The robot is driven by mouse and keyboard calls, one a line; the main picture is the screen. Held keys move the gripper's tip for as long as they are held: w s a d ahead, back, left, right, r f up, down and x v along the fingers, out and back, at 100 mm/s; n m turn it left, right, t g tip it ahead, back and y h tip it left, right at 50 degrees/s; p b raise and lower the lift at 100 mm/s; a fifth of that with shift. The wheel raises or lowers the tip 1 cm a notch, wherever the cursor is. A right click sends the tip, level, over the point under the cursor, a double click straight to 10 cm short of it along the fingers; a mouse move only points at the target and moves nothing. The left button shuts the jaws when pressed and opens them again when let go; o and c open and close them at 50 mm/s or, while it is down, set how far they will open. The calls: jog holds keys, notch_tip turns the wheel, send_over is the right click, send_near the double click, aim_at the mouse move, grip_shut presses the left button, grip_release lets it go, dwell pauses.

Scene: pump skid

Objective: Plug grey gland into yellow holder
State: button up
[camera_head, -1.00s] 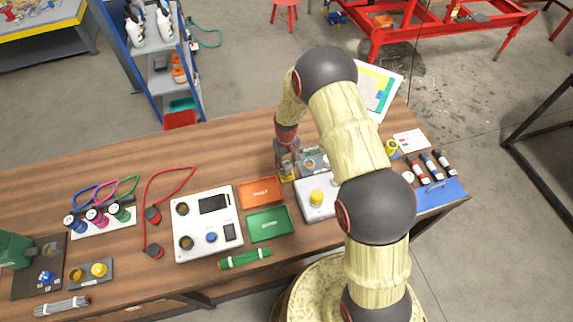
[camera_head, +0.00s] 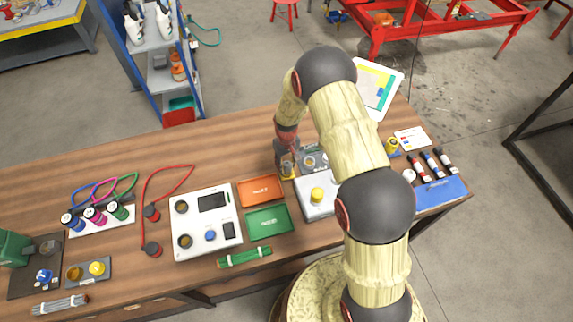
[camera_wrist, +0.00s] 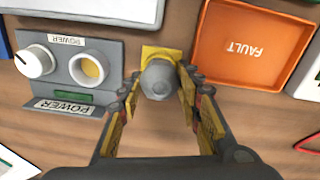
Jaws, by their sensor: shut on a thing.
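My gripper (camera_wrist: 158,90) is shut on the grey gland (camera_wrist: 158,80), whose rounded grey end faces the wrist camera between the fingers. A yellow, square-edged piece (camera_wrist: 150,52) shows just beyond the gland. I cannot tell whether it is the holder, or whether the gland touches it or sits in it. In the wrist view, a yellow-lined round socket (camera_wrist: 88,70) on a grey POWER panel is apart from the gland, to its left. In the head view, my gripper (camera_head: 288,172) is low over the table, left of that panel (camera_head: 314,159), with the gland not clearly visible.
An orange FAULT tray (camera_wrist: 242,45) is close on the gripper's right in the wrist view. A white knob (camera_wrist: 35,62) stands on the POWER panel. In the head view, a grey box with a yellow button (camera_head: 317,194) and a green tray (camera_head: 269,223) lie nearer me.

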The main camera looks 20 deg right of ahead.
jog(key=shift+f, duration=0.25)
jog(key=o, duration=1.4)
notch_tip(320, 180, up, 12)
jog(key=shift+s, duration=0.1)
